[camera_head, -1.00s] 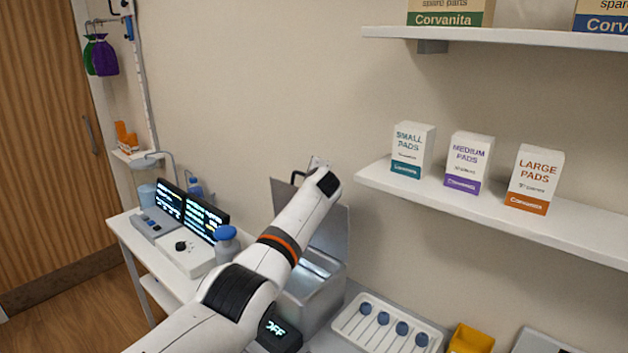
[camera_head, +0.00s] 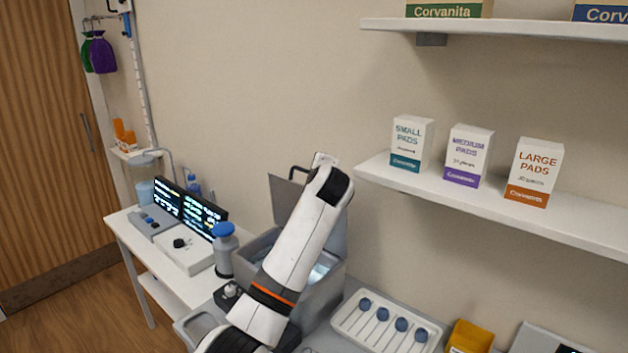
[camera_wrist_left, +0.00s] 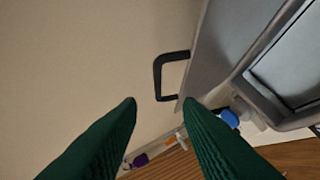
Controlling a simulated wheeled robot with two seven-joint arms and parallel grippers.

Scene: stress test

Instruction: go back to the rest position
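My left gripper (camera_wrist_left: 160,103) shows in the left wrist view as two green ribbed fingers. They are spread apart with nothing between them. Beyond the tips are the wall and the black handle (camera_wrist_left: 158,75) of a raised grey lid (camera_wrist_left: 225,35). In the head view, my white arm crosses in front of the open metal box (camera_head: 325,284), whose raised lid (camera_head: 285,200) stands against the wall. The left gripper is hidden behind the arm there. My right gripper is in neither view.
Shelves with pad boxes (camera_head: 468,155) stick out to the right of the arm. A blue-topped bottle (camera_head: 224,248) stands close to its left. A white tray (camera_head: 345,322) of blue-knobbed items and a yellow bin (camera_head: 470,338) lie at lower right. Floor is free at lower left.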

